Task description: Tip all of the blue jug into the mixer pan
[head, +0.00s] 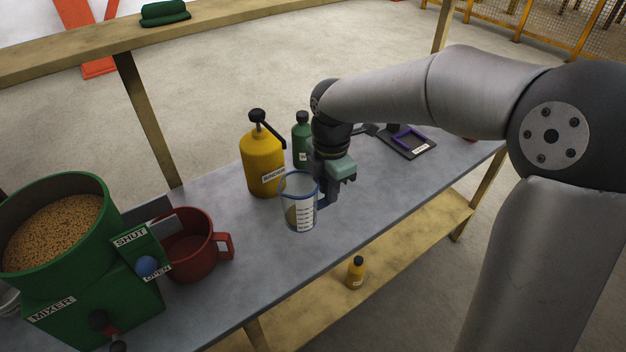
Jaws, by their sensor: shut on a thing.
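A clear jug (300,212) with a blue rim and blue handle stands upright at the middle of the bench, with a marked scale on its side. My gripper (329,200) is at its right side, shut on the handle. I cannot tell whether the jug's base touches the bench. A yellowish patch shows low in the jug; I cannot tell if it is contents or the bottle behind. The green mixer (85,310) stands at the left, its round pan (20,280) on top holding brown grains. Its plate reads SHUT and OPEN beside a blue knob (146,266).
A red mug-like vessel (195,262) stands between mixer and jug. A yellow pump bottle (262,165) and a green bottle (301,140) stand close behind the jug. A purple-framed tray (408,140) lies far right. A small yellow bottle (356,272) is on the lower shelf.

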